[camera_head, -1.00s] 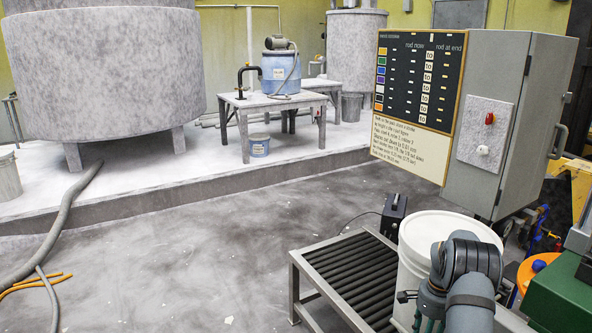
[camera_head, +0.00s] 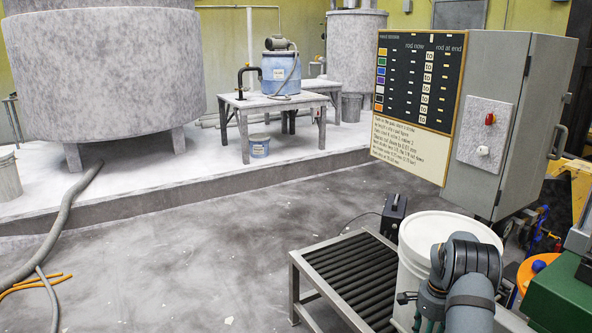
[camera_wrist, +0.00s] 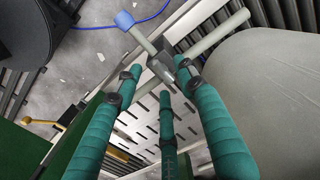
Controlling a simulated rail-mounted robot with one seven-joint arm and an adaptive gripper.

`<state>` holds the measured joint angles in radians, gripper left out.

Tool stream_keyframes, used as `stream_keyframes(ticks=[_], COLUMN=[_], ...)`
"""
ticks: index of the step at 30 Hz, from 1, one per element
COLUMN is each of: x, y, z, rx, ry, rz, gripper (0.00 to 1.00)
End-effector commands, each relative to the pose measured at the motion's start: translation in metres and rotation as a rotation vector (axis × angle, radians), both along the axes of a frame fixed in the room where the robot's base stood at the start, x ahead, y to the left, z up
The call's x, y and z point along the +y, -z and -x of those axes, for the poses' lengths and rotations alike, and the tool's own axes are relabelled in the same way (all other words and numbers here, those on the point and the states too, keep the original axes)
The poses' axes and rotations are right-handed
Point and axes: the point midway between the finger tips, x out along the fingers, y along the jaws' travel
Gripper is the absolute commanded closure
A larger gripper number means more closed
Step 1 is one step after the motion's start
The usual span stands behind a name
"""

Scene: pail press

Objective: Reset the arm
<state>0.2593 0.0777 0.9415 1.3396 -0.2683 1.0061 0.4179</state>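My gripper (camera_wrist: 160,80) shows in the wrist view as teal fingers with dark joints. The fingertips stand apart, with nothing clearly held between them. A grey rod with a blue end (camera_wrist: 124,20) and a dark block lie beyond the tips; I cannot tell whether any finger touches them. In the head view my grey arm is at the lower right, with part of the teal gripper (camera_head: 430,303) low beside the white pail (camera_head: 412,262). The arm hides part of the pail, and the fingertips are not clear there.
The pail stands by the black roller conveyor (camera_head: 350,275). A grey cabinet (camera_head: 515,120) with a chart board (camera_head: 415,85) stands behind it. Green machinery (camera_head: 560,300) is close on the right. The floor left of the conveyor is mostly open, with a hose (camera_head: 55,225) farther left.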

Motion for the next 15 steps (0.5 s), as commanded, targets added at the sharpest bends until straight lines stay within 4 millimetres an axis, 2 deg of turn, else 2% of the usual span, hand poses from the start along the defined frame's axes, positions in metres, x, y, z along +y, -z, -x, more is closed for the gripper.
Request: stream_keyframes(ticks=[2,15], x=[0.0004,0.0032], y=[0.0174,0.0136], z=[0.0012,0.0004], rx=[0.003,-0.001], ry=[0.006,0.614], rz=[-0.001,0.001], gripper=[0.60,0.60])
